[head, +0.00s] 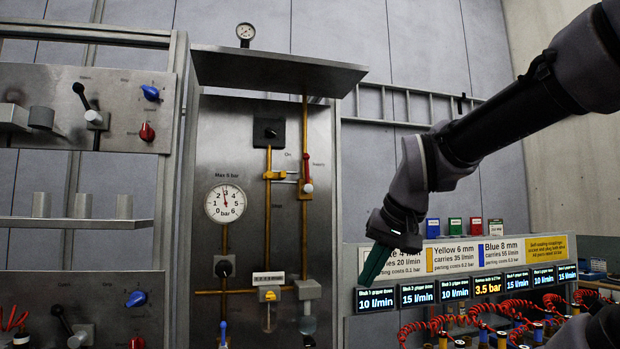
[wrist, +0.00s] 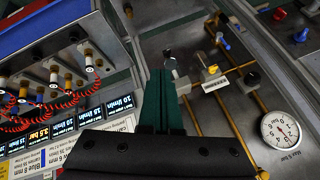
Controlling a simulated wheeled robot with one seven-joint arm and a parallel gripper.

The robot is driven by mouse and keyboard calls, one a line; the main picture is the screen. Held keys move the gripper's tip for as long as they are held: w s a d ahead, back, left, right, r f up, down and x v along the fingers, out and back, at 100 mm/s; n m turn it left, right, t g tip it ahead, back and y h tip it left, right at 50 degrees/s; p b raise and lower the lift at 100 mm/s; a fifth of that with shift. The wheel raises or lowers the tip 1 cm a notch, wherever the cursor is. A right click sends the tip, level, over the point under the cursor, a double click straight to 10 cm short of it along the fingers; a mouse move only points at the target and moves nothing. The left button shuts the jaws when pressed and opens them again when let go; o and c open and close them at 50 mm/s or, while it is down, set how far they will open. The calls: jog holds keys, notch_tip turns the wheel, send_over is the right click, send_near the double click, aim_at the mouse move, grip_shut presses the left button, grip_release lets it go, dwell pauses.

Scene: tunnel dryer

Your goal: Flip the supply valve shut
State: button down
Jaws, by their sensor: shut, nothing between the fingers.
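The supply valve (head: 308,187) is on the right-hand brass pipe of the steel panel, beside the "Supply" label. Its small red-and-white lever stands roughly upright, in line with the pipe. I cannot make out the valve clearly in the wrist view. My gripper (head: 367,281) hangs to the right of and below the valve in the head view, clear of it, with green fingers pointing down and left. In the wrist view the fingers (wrist: 163,73) are together, with nothing between them.
A round pressure gauge (head: 225,203) sits left of the pipes. A metal canopy (head: 275,72) juts out above the panel. Below the valve is a filter bowl (head: 307,324). To the right are lit displays (head: 376,299) and red coiled hoses (head: 412,328).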

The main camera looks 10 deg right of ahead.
jog(key=m, duration=0.1)
jog(key=m+g+y, duration=0.4)
jog(key=m+y, duration=1.1)
send_near(307, 173)
jog(key=d+r, duration=0.2)
jog(key=d, duration=0.6)
jog(key=shift+s+r, duration=0.2)
jog(key=shift+s, duration=0.15)
jog(key=shift+a, duration=0.1)
jog(key=a, duration=0.4)
jog(key=w+a, duration=0.1)
jog(key=a, duration=0.4)
jog(key=w+a, duration=0.1)
jog(key=a, duration=0.3)
jog(key=shift+w+a+f, duration=0.2)
jog(key=shift+a+f, duration=0.2)
